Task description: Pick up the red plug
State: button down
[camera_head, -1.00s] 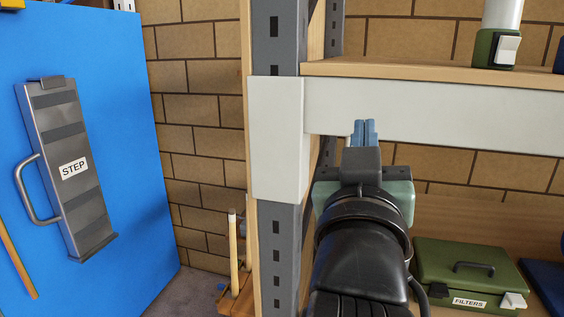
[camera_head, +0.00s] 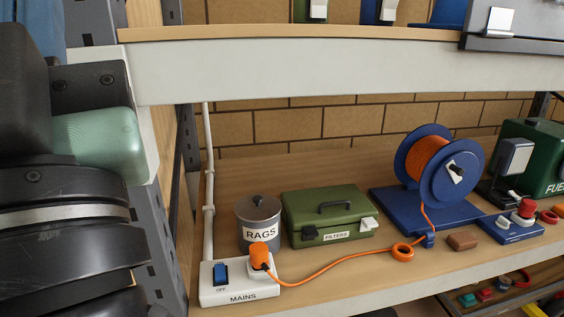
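A red knob-like piece (camera_head: 525,208) stands on a small blue base (camera_head: 511,228) at the right of the shelf; it may be the red plug, but I cannot tell for sure. A small red piece (camera_head: 485,295) also lies on the lower level at the right. An orange plug (camera_head: 260,255) sits in the white MAINS box (camera_head: 240,293), its cord running right to the reel.
The wooden shelf (camera_head: 335,282) also bears a RAGS tin (camera_head: 258,214), a green FILTERS box (camera_head: 325,215), a blue cable reel (camera_head: 465,185) and a green FUEL can (camera_head: 540,150). The pale upper shelf beam (camera_head: 300,72) crosses above. A grey upright (camera_head: 160,255) stands between my arm and the shelf.

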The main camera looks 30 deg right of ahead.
aim_at(527, 208)
jog(key=k+l+z, duration=0.2)
jog(key=l, duration=2.6)
jog(key=k+l+z, duration=0.25)
jog(key=l, duration=2.6)
jog(key=i+l, duration=0.15)
jog(key=i, duration=0.4)
jog(key=i+l, duration=0.15)
jog(key=i, duration=0.4)
